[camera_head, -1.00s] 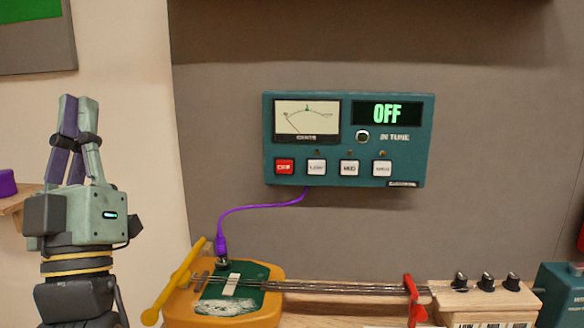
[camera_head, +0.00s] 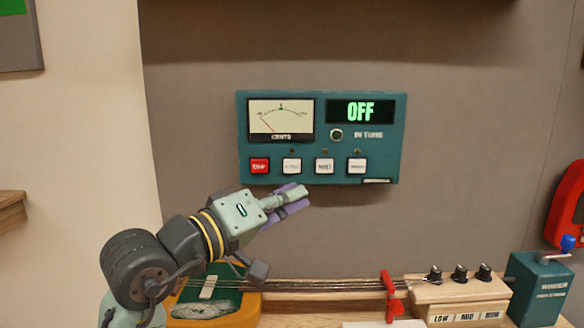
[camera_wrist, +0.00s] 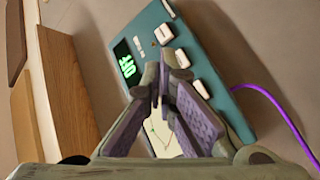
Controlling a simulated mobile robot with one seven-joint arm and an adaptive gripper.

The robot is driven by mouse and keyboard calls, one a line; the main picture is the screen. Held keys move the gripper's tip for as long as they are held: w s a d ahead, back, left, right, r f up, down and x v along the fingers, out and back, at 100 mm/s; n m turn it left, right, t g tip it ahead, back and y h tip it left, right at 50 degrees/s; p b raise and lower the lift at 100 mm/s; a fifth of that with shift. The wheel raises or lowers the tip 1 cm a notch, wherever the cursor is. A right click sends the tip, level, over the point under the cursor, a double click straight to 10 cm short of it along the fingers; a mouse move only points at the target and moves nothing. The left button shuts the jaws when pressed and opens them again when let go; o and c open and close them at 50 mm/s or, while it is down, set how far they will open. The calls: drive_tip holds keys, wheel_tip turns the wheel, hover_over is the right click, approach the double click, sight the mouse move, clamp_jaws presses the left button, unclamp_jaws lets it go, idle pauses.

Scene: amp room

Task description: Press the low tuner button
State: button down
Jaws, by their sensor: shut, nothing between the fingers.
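The teal tuner box (camera_head: 300,134) hangs on the grey wall, its display reading OFF. In its button row, the low tuner button (camera_head: 292,166) is the white one just right of the red OFF button (camera_head: 259,166). White mid (camera_head: 324,166) and high (camera_head: 357,166) buttons follow to the right. My gripper (camera_head: 304,195) is shut and empty, its fingertips just below the box's lower edge in the head view. In the wrist view, the tilted box shows the low button (camera_wrist: 202,87) beside the fingertips (camera_wrist: 165,75); the red button is hidden. Contact is not visible.
Below stand a stringed wooden bench (camera_head: 330,287) with a red clamp (camera_head: 388,290), a knob block (camera_head: 460,290) and a teal winder box (camera_head: 540,290). A purple cable (camera_wrist: 272,105) runs from the tuner. Wall around the tuner is clear.

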sight(292, 167)
drive_tip(key=shift+w, duration=0.1)
drive_tip(key=w, duration=0.8)
drive_tip(key=shift+w+p, duration=0.3)
drive_tip(key=shift+p, duration=0.05)
drive_tip(key=shift+w, duration=0.1)
idle(1.3)
drive_tip(key=shift+w, duration=0.35)
drive_tip(key=shift+w+p, duration=0.35)
drive_tip(key=shift+w, duration=0.05)
idle(0.6)
drive_tip(key=shift+s, duration=0.85)
